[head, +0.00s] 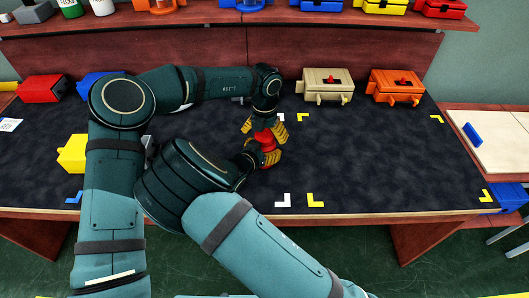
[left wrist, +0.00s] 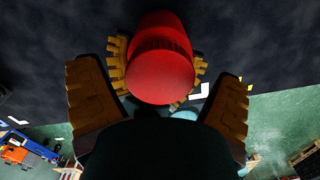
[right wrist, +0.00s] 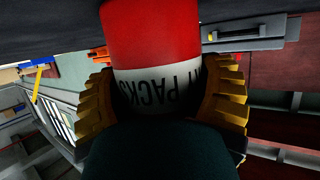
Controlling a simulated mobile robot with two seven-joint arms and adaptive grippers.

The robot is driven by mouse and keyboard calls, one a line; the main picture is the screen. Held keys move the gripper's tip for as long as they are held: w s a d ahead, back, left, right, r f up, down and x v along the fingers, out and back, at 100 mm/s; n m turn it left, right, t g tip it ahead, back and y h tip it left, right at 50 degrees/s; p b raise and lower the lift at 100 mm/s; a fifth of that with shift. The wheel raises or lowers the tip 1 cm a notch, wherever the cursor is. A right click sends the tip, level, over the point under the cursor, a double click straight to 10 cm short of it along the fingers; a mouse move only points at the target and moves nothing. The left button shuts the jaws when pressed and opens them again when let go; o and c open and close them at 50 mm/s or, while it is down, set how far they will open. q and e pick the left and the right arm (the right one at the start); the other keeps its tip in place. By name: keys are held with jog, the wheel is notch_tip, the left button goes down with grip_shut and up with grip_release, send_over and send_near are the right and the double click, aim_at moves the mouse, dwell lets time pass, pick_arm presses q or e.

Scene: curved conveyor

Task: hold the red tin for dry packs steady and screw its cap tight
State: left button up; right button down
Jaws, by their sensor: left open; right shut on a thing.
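The red tin (right wrist: 150,35) stands on the dark mat in the middle of the workbench, with a white label reading "PACKS" (right wrist: 160,90). My right gripper (head: 262,160) is shut around the tin from the side; its yellow fingers flank the label in the right wrist view (right wrist: 165,100). My left gripper (head: 264,124) is open above the tin, its fingers spread to either side of the top. The red cap (left wrist: 160,75) with its ribbed edge fills the middle of the left wrist view, between the open fingers (left wrist: 158,105). In the head view the tin is partly hidden by both grippers.
A tan box (head: 328,84) and an orange box (head: 397,87) stand at the back right of the mat (head: 380,150). A red box (head: 42,88), a blue box (head: 98,84) and a yellow box (head: 73,153) are at the left. The mat's right side is clear.

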pick_arm(q)
jog(key=c, duration=1.3)
jog(key=m, duration=0.3)
jog(key=shift+m, duration=0.4)
jog(key=o, duration=1.3)
jog(key=shift+o, duration=0.2)
jog(key=shift+r, duration=0.1)
notch_tip(320, 180, up, 12)
